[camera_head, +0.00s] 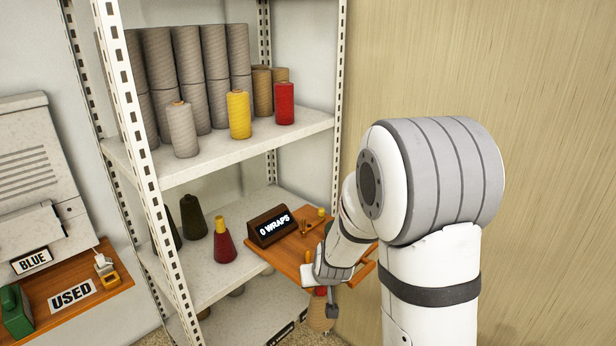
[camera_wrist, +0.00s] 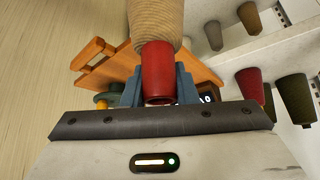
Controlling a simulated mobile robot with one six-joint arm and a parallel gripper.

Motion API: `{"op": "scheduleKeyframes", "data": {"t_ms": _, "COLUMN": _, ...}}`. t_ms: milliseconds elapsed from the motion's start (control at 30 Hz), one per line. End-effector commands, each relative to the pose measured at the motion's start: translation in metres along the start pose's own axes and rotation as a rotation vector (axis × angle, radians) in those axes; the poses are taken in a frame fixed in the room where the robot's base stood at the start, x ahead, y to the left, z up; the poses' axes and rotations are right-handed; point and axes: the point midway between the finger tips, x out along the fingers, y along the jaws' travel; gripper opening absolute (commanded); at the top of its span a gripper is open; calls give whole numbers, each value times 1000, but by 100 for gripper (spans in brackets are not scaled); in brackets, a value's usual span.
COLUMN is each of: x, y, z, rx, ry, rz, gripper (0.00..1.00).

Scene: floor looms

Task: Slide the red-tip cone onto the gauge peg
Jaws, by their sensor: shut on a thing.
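The red-tip cone (camera_wrist: 160,72) has a tan wound body and a red tip, and the wrist view shows it between the blue-grey fingers of my gripper (camera_wrist: 158,92). In the head view its tan body (camera_head: 319,316) hangs below my gripper (camera_head: 329,291), beside the front edge of the wooden gauge board (camera_head: 290,250). The cone is apart from the pegs. Small brass pegs (camera_head: 304,227) stand on the board near its "0 WRAPS" display (camera_head: 271,226); I cannot tell which one is the gauge peg. My arm hides part of the board.
A red cone with a yellow tip (camera_head: 224,243) and dark cones (camera_head: 193,217) stand on the shelf left of the board. The upper shelf holds grey, yellow and red cones (camera_head: 284,104). A white shelf post (camera_head: 150,150) stands left; a wooden wall (camera_head: 480,60) is at right.

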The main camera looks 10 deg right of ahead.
Motion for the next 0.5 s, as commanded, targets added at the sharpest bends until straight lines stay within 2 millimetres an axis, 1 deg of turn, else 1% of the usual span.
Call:
{"op": "scheduleKeyframes", "data": {"t_ms": 33, "x": -11, "y": 0, "z": -8, "rx": 0, "ry": 1, "rz": 0, "gripper": 0}}
{"op": "scheduleKeyframes", "data": {"t_ms": 200, "x": -23, "y": 0, "z": -15, "rx": 0, "ry": 1, "rz": 0, "gripper": 0}}
{"op": "scheduleKeyframes", "data": {"t_ms": 400, "x": -33, "y": 0, "z": -21, "rx": -1, "ry": 1, "rz": 0, "gripper": 0}}
{"op": "scheduleKeyframes", "data": {"t_ms": 500, "x": -36, "y": -1, "z": -34, "rx": -3, "ry": 11, "rz": -9, "gripper": 0}}
